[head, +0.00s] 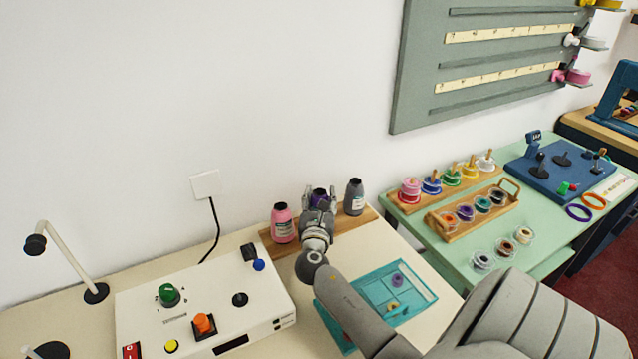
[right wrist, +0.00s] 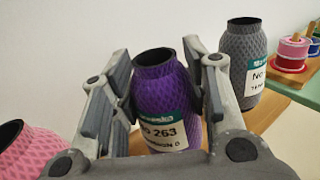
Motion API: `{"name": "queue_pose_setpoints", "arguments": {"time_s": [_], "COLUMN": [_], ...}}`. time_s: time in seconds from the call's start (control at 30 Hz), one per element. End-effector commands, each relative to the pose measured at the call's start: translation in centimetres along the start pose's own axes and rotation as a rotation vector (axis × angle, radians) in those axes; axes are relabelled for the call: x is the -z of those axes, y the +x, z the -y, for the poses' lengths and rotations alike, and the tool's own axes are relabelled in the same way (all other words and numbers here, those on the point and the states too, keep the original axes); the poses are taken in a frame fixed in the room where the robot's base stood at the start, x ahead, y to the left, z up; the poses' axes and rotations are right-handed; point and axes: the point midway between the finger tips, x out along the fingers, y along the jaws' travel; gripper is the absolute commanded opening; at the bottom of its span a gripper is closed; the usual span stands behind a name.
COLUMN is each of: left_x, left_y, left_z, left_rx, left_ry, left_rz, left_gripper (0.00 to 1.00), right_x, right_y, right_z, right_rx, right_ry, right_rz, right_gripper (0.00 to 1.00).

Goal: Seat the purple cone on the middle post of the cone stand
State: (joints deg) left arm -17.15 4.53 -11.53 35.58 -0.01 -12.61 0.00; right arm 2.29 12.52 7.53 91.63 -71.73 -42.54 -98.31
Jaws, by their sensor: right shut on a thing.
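The purple cone (right wrist: 160,95) with a white and teal label stands upright between the fingers of my right gripper (right wrist: 158,88). In the head view the purple cone (head: 319,199) shows only at its top, between the fingertips of my right gripper (head: 320,194). That gripper is shut on it. The wooden cone stand (head: 272,246) runs along the wall, with a pink cone (head: 282,224) on its left and a grey cone (head: 354,197) on its right. The purple cone is between them, over the middle. Its foot and the middle post are hidden. My left gripper is not in view.
A white control box (head: 225,305) with knobs stands left of the stand. A teal tray (head: 427,297) with a small purple piece lies in front of it. A green table (head: 440,250) with spools in wooden racks is at the right. A lamp (head: 65,262) stands far left.

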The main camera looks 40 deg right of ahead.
Motion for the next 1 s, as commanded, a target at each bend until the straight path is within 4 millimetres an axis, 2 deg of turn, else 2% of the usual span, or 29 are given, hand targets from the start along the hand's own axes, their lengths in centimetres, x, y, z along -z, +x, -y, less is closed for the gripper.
{"name": "queue_pose_setpoints", "arguments": {"time_s": [0.3,0.33,0.5,0.83,1.0], "left_x": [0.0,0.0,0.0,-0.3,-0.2], "left_y": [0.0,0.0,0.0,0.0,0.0], "left_z": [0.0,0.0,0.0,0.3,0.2], "left_rx": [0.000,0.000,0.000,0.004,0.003], "left_ry": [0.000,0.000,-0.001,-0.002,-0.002], "left_rz": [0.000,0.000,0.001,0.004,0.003], "left_gripper": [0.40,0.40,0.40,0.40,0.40], "right_x": [-0.1,-0.1,-0.1,0.1,0.2], "right_y": [0.0,0.0,0.0,-0.1,-1.8], "right_z": [0.0,0.0,0.0,0.0,0.0], "right_rx": [0.000,0.000,0.000,0.000,0.000], "right_ry": [0.000,0.000,0.000,0.000,0.000], "right_rz": [0.001,0.001,0.001,-0.001,-0.003], "right_gripper": [0.16,0.47,0.68,0.68,0.68]}}
